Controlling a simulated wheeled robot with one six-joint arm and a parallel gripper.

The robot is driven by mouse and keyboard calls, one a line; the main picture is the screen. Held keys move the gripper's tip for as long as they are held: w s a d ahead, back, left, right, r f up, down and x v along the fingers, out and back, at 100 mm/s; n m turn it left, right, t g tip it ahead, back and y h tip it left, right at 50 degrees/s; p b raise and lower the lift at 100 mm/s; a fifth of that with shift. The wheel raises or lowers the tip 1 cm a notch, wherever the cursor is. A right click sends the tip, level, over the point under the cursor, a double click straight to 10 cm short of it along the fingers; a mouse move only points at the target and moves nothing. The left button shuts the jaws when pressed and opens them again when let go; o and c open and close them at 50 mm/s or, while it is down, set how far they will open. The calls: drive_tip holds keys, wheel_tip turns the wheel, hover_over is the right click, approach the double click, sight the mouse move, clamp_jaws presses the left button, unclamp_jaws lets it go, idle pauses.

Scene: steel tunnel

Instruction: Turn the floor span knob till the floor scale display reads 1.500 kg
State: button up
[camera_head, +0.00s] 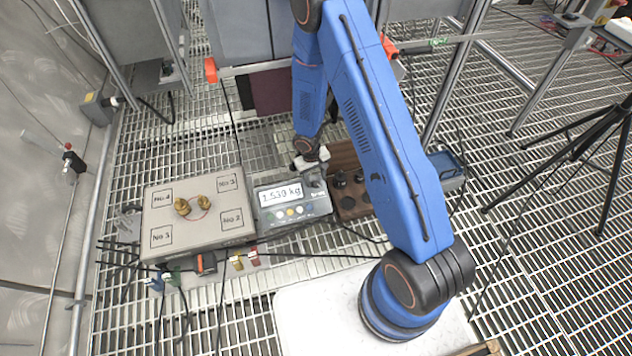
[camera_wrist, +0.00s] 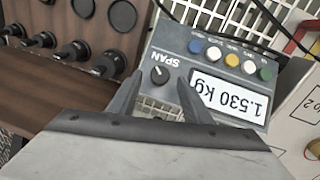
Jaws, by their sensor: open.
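The floor scale display (camera_head: 281,194) sits in a grey box to the right of the weighing platform. In the wrist view the display (camera_wrist: 231,94) appears upside down and reads 1.530 kg. The black floor span knob (camera_wrist: 159,76), with a white pointer line, is beside the word SPAN on the same box. My gripper (camera_wrist: 160,84) is open, with its fingertips on either side of the knob in the picture; I cannot tell whether they touch it. In the head view my gripper (camera_head: 311,163) is above the box's right end and hides the knob.
The weighing platform (camera_head: 158,224) has corners marked No 1 to No 4 and carries two brass weights (camera_head: 182,206). Several coloured buttons (camera_wrist: 232,60) line the box. Cables lie around.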

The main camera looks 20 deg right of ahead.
sight(316, 184)
drive_tip(key=shift+d+f, duration=0.1)
drive_tip(key=shift+f, duration=1.1)
drive_tip(key=c, duration=1.1)
drive_tip(key=shift+o, duration=0.2)
drive_tip(key=shift+n+h, duration=0.3)
drive_tip(key=shift+n, duration=0.2)
drive_tip(key=n, duration=0.1)
drive_tip(key=n+h, duration=0.1)
drive_tip(key=shift+a+n+t+h, duration=0.3)
drive_tip(key=shift+t, duration=0.1)
drive_tip(key=shift+s+a+f+n+t+h, duration=0.1)
drive_tip(key=shift+n+t+h, duration=0.35)
drive_tip(key=shift+n, duration=0.5)
drive_tip(key=shift+s+f+n+t+h, duration=0.1)
drive_tip(key=shift+n+t+h, duration=0.15)
drive_tip(key=shift+n+h, duration=0.5)
drive_tip(key=shift+n, duration=0.3)
